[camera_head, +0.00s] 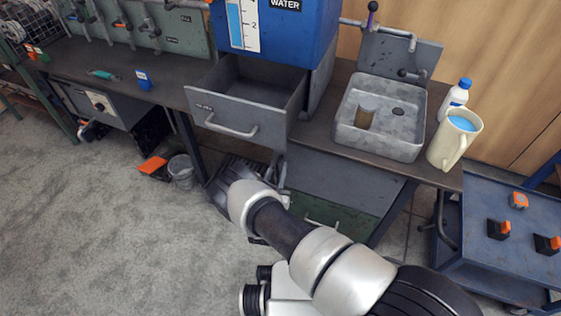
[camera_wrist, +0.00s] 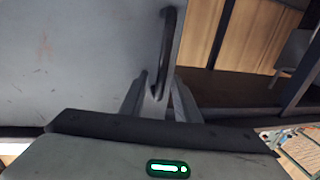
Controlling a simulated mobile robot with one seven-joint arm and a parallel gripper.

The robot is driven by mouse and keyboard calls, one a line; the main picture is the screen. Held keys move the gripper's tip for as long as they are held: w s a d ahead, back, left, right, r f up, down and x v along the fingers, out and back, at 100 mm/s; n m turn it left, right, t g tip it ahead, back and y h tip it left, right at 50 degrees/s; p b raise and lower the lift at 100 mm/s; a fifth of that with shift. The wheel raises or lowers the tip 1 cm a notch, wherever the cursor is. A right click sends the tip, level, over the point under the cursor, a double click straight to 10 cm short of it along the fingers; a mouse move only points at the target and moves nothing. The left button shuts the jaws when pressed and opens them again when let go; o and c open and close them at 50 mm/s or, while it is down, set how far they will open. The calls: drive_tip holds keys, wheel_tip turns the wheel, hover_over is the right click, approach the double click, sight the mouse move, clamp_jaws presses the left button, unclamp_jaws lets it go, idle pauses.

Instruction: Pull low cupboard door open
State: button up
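A grey, scuffed panel (camera_wrist: 80,60) fills the left of the wrist view. A dark bar handle (camera_wrist: 169,40) stands near its right edge. My gripper (camera_wrist: 160,88) is at the lower end of this handle, with a finger on either side of it. Whether the fingers press on the bar is not clear. In the head view my arm reaches to the low area under the bench, and its wrist hides the fingertips and the handle there. A low green front (camera_head: 345,218) with a pale handle (camera_head: 320,222) shows beside my arm.
A grey drawer (camera_head: 245,118) stands pulled out above my wrist. The bench holds a sink (camera_head: 378,140), a cream jug (camera_head: 440,152) and a white bottle (camera_head: 458,92). A blue cart (camera_head: 490,265) stands at right. A bucket (camera_head: 181,168) is on the floor; open floor lies left.

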drive_tip(key=shift+w, duration=0.15)
clamp_jaws()
idle(0.4)
